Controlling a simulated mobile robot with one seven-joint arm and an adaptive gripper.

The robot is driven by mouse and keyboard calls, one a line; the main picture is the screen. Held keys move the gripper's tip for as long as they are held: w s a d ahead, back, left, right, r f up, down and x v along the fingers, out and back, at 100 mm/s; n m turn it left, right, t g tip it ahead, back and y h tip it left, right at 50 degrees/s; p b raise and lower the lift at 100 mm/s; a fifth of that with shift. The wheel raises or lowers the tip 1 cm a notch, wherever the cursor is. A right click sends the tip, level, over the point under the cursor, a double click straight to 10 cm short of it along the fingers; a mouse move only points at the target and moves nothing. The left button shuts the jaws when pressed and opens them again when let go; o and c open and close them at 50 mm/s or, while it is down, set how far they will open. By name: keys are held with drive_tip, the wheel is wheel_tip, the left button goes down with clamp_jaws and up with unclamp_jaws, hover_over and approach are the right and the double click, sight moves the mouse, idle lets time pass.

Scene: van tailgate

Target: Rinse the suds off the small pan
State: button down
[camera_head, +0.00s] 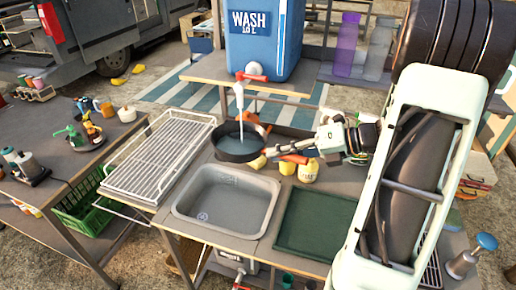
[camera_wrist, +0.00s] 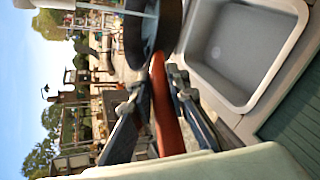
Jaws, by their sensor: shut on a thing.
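The small dark pan (camera_head: 228,150) is under the spout of the blue wash container (camera_head: 268,35), by the far edge of the sink (camera_head: 262,214). A pale stream (camera_head: 240,103) runs from the spout down into the pan. The pan looks roughly level, with greyish liquid inside; I cannot make out any suds. My gripper (camera_head: 300,149) is shut on the pan's orange handle. In the wrist view my gripper (camera_wrist: 155,90) has its fingers on either side of the orange handle (camera_wrist: 162,110), and the dark pan (camera_wrist: 137,35) shows beyond.
A wire drying rack (camera_head: 160,155) stands left of the sink, and a dark green mat (camera_head: 312,224) lies to its right. The container's red tap (camera_head: 252,77) is above the pan. The sink basin is empty.

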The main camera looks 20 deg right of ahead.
drive_tip(key=shift+s+d+p, duration=0.15)
drive_tip(key=shift+d+p, duration=0.25)
drive_tip(key=shift+d, duration=0.1)
drive_tip(key=s+a+p, duration=0.2)
drive_tip(key=s, duration=0.5)
drive_tip(key=shift+s+a, duration=0.15)
drive_tip(key=shift+s, duration=0.2)
idle(1.3)
drive_tip(key=s+a+r+p, duration=0.1)
drive_tip(key=s+r+p, duration=0.2)
drive_tip(key=s+r, duration=0.1)
drive_tip(key=shift+s+a, duration=0.2)
drive_tip(key=shift+s, duration=0.2)
idle(0.7)
